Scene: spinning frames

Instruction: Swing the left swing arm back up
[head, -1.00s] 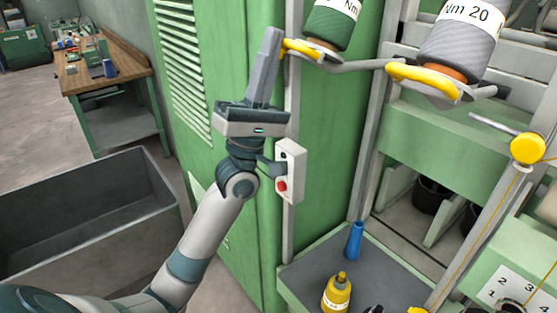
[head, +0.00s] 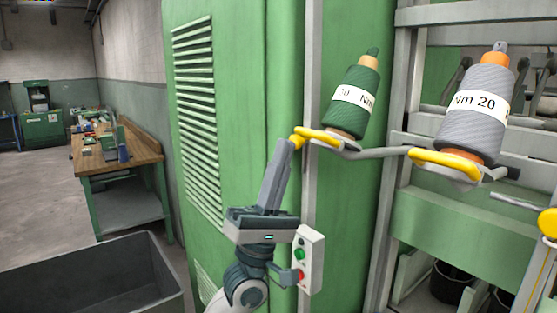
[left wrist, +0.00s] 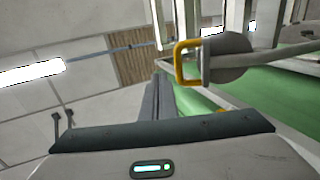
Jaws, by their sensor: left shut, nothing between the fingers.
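The left swing arm (head: 375,153) is a grey bar with a yellow handle (head: 318,136) at its left end. It carries a green yarn bobbin (head: 350,100) labelled Nm. A second swing arm with a yellow handle (head: 445,164) to its right carries a grey bobbin (head: 475,112) labelled Nm 20. My left gripper (head: 286,146) is shut and empty, fingers pointing up, tips beside the left end of the first handle. In the left wrist view the yellow handle (left wrist: 181,62) is just right of the fingers (left wrist: 155,98). Whether they touch I cannot tell. My right gripper is not in view.
A switch box (head: 310,262) with green and red buttons is just right of my left wrist. The green louvred cabinet (head: 235,60) stands behind my arm. A grey bin (head: 100,275) is at the lower left, a workbench (head: 115,150) beyond it.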

